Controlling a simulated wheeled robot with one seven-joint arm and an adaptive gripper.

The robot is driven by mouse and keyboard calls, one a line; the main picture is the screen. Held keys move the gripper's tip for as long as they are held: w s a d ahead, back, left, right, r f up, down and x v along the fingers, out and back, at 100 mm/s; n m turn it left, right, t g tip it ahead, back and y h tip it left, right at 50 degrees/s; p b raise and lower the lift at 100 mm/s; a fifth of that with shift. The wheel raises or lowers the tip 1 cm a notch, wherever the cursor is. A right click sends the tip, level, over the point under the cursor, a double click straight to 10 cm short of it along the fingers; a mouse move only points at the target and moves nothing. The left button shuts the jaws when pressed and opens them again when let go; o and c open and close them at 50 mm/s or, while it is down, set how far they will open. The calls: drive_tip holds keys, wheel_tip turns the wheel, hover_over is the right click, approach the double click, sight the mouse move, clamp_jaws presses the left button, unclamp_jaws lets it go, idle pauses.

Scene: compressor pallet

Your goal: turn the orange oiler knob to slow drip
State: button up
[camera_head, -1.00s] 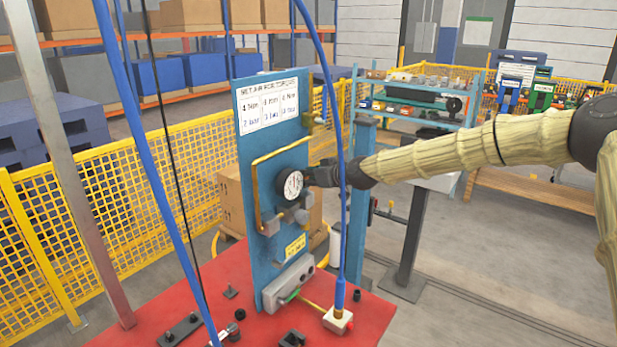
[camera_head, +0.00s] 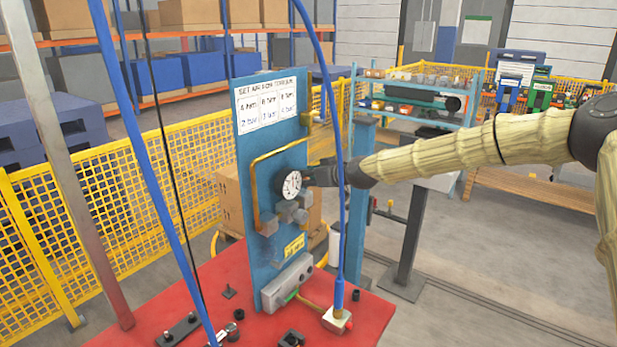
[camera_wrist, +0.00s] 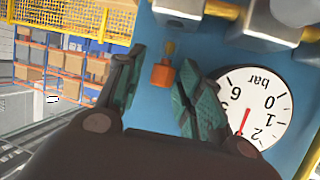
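The small orange oiler knob (camera_wrist: 162,76) shows in the wrist view, below a brass stem on the blue panel. My gripper (camera_wrist: 155,95) is open, with its two green-padded fingers on either side of the knob. A gap shows between the knob and each finger. In the head view my gripper (camera_head: 312,174) is at the blue panel (camera_head: 255,130), just right of the round gauge, and the knob is hidden there. Whether the fingertips reach as deep as the knob is hard to tell.
The white pressure gauge (camera_wrist: 258,105) is close beside the right finger; it also shows in the head view (camera_head: 291,185). Grey blocks and a brass pipe (camera_head: 255,190) are on the panel. A blue hose (camera_head: 341,230) hangs in front of my wrist. The red pallet top (camera_head: 240,255) lies below.

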drive_tip(key=v, duration=0.8)
drive_tip(key=shift+w, duration=0.1)
